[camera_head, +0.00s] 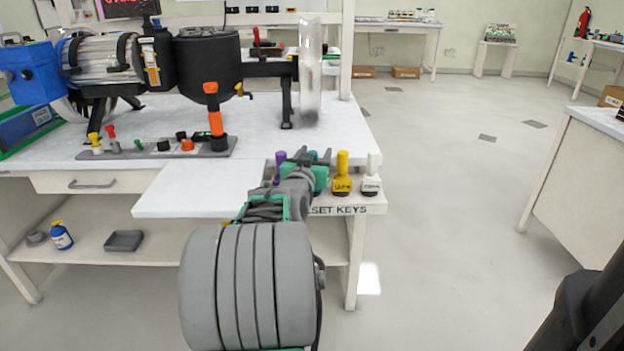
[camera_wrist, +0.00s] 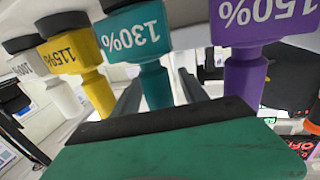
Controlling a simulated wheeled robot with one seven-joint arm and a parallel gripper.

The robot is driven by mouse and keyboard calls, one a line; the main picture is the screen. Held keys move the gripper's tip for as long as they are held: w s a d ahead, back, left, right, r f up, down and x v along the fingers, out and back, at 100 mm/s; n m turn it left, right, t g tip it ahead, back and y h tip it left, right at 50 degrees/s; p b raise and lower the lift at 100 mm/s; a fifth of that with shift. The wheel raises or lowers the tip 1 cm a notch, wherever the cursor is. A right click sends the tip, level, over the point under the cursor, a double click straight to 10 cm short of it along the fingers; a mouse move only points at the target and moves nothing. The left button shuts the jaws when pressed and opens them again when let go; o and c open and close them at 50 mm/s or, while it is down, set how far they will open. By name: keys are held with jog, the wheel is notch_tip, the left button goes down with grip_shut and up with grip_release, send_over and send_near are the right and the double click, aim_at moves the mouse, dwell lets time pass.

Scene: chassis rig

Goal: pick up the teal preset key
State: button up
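The teal preset key (camera_head: 320,178), marked 130%, stands in the key row at the table's front right corner, partly hidden by my gripper (camera_head: 312,158) in the head view. In the wrist view the row appears upside down, and the teal key (camera_wrist: 137,38) is near the middle. My gripper (camera_wrist: 160,92) is open, with one dark finger on each side of the teal key's narrow stem. Gaps show between the stem and the fingers.
A purple 150% key (camera_head: 280,162) stands left of the teal one. A yellow key (camera_head: 342,176) and a white key (camera_head: 371,178) stand right. The shelf edge reads "SET KEYS". A clear upright disc (camera_head: 310,70) stands behind. Floor to the right is free.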

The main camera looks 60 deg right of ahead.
grip_shut()
dwell(0.3)
dwell(0.9)
